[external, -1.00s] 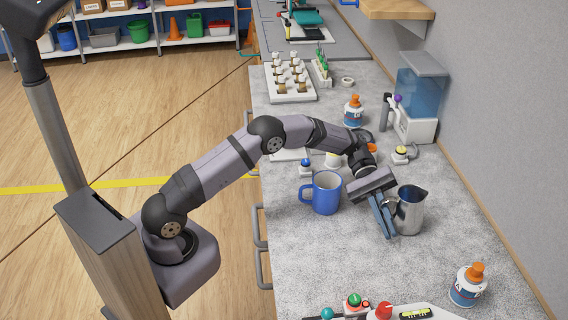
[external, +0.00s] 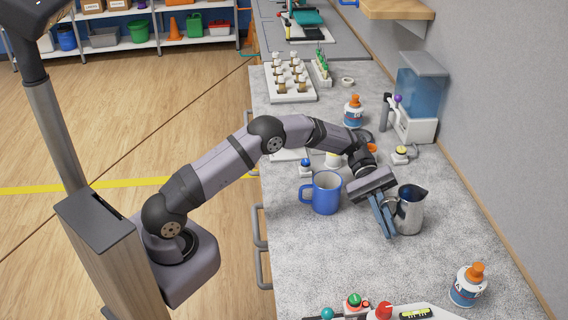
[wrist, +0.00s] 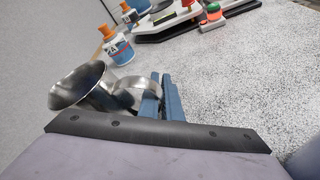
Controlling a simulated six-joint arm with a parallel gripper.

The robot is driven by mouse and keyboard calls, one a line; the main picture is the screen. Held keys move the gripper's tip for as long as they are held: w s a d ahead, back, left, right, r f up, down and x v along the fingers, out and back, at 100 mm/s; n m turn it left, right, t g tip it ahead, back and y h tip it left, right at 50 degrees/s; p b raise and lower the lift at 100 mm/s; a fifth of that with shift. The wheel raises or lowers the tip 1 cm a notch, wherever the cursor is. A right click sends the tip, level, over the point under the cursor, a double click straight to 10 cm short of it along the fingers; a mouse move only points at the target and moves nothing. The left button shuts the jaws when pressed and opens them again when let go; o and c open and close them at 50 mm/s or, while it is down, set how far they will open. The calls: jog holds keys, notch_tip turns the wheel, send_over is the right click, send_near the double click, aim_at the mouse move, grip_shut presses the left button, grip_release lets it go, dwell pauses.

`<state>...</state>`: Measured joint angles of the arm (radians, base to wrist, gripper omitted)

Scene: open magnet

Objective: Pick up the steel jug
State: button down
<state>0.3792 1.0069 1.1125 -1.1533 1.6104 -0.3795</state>
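The steel jug (external: 409,210) stands upright on the grey speckled counter, right of the blue mug. It also shows in the wrist view (wrist: 80,88), with its open mouth to the left and its handle towards my fingers. My gripper (external: 384,218) points down at the jug's handle side. In the wrist view its two blue fingers (wrist: 161,97) are close together at the handle, shut on it. The fingers hide part of the handle.
A blue mug (external: 326,192) stands just left of my gripper. An orange-capped bottle (external: 468,286) and a white device with coloured knobs (external: 425,312) are at the front. A water dispenser (external: 418,95) stands by the wall. Counter in front of the jug is clear.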

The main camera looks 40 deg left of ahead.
jog(key=shift+r, duration=0.25)
notch_tip(320, 180, up, 9)
jog(key=b, duration=0.1)
jog(key=shift+r, duration=0.2)
dwell(0.9)
jog(key=shift+r, duration=0.1)
